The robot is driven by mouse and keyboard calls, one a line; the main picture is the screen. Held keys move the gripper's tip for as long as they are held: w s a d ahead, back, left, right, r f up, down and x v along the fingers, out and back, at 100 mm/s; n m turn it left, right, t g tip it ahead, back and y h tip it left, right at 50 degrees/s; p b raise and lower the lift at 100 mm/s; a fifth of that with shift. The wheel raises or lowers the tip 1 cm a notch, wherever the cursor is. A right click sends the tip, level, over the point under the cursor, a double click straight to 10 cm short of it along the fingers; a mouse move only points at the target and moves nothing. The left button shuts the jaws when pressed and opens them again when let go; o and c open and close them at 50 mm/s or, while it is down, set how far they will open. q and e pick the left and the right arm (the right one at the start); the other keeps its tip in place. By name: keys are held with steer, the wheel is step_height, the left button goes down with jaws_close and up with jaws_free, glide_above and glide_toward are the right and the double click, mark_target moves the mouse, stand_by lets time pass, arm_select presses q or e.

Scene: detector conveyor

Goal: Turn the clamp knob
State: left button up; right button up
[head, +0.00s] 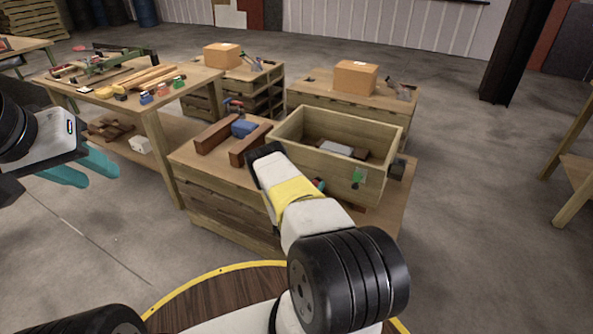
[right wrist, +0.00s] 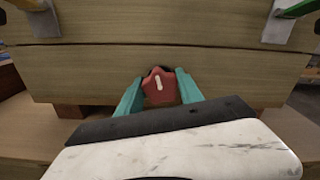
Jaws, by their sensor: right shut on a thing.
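The clamp knob (right wrist: 158,88) is red with a white mark and sits at the front of a wooden box wall in the right wrist view. The teal fingers of my right gripper (right wrist: 159,80) are on either side of it and closed on it. In the head view, my right arm hides most of the knob and gripper. The wooden box (head: 335,160) stands on a wooden workbench (head: 225,207). My left gripper (head: 101,178) is at the left edge of the head view, with its teal fingers apart and nothing between them.
Brown blocks (head: 218,136) and a blue item (head: 243,128) lie on the bench left of the box. A grey item (head: 335,148) lies inside the box. A table with tools (head: 140,90) stands at left. Cartons (head: 356,77) sit on benches behind.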

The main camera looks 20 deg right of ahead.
steer(key=m, duration=0.3)
steer(key=shift+m, duration=0.4)
steer(key=m, duration=0.4)
steer(key=shift+s+m, duration=0.1)
steer(key=shift+m, duration=0.2)
steer(key=m, duration=0.4)
steer(key=shift+d+f, duration=0.1)
steer(key=shift+m, duration=2.1)
steer(key=shift+f, duration=0.1)
steer(key=shift+s, duration=0.1)
steer(key=o, duration=1.4)
